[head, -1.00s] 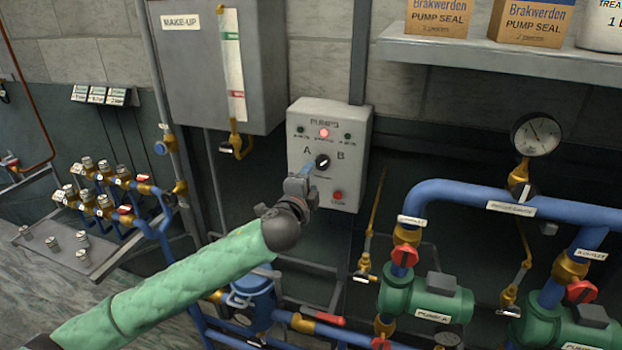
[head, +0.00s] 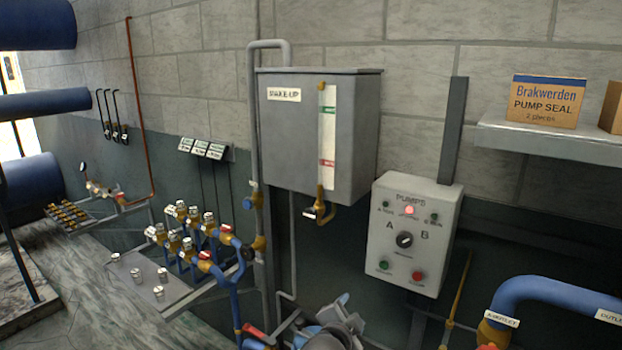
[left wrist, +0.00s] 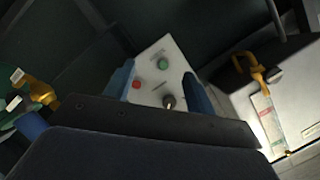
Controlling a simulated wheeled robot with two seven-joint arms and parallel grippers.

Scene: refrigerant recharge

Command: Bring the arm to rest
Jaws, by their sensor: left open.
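My left gripper (head: 340,308) shows at the bottom of the head view, below and left of the pump control box (head: 447,228). It is open with nothing between its fingers. In the left wrist view its two blue fingers (left wrist: 161,88) stand apart, with the control box face (left wrist: 178,50) beyond them. The box carries a black selector knob (head: 404,239) between A and B, a lit red lamp (head: 409,210), and a green and a red button below. Most of my left arm is outside the head view. My right gripper is not in view.
The grey make-up tank (head: 290,140) hangs above left of the box, with a brass tap (head: 320,210) below it. A valve manifold (head: 190,240) and a shelf plate with loose caps stand left. Blue piping (head: 545,288) is at lower right; a shelf (head: 540,136) is above it.

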